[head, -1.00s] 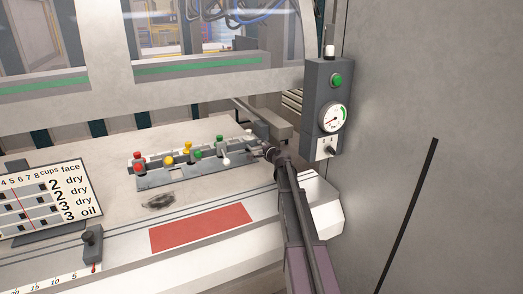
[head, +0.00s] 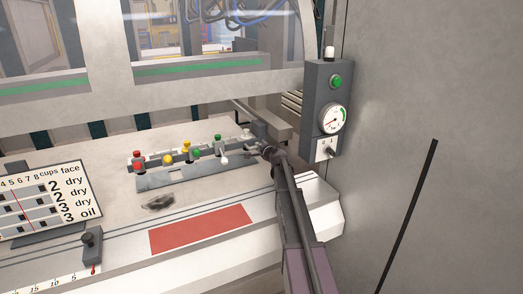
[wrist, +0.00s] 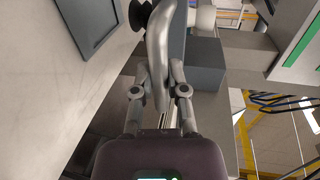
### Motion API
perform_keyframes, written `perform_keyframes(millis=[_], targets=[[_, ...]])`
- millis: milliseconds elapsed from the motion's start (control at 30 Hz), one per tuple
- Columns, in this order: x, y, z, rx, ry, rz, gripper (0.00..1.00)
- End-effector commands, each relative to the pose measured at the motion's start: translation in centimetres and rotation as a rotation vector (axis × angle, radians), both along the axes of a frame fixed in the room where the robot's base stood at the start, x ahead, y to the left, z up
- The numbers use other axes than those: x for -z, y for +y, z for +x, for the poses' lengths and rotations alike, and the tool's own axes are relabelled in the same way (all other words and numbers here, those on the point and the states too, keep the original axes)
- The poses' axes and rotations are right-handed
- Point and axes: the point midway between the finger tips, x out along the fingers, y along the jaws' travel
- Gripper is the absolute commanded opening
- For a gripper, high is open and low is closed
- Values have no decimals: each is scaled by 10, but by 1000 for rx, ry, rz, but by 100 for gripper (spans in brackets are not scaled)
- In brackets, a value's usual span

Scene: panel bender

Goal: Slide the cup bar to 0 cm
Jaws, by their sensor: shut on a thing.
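The cup bar (head: 165,180) is a long grey rail on the pale machine table, with several red, yellow, green and white knobs along it. My gripper (head: 266,152) is at its right end. In the wrist view my gripper (wrist: 159,88) has its fingers closed on a curved grey handle (wrist: 158,40). A dark round disc shows beside the handle. I cannot tell how the handle joins the bar, as my gripper covers that spot. A ruler (head: 50,284) with a grey slider (head: 92,246) lies at the front left. No bar reading is legible.
A grey control box (head: 327,110) with a green button, a gauge and a switch hangs to the right of my gripper. A sign board (head: 40,205) stands at left. A red plate (head: 200,229) and a small dark object (head: 158,202) lie in front of the bar.

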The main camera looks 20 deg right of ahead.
Motion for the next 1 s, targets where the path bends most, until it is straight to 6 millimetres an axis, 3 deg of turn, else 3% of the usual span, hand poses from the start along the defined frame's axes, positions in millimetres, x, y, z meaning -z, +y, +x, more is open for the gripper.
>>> perform_keyframes(millis=[67,367,400,500,1000], targets=[[0,0,8,0,0,1,0],[-1,0,10,1,-2,2,0],[-1,0,10,2,-2,2,30],[-1,1,10,1,-2,1,54],[0,2,8,-1,0,-1,54]])
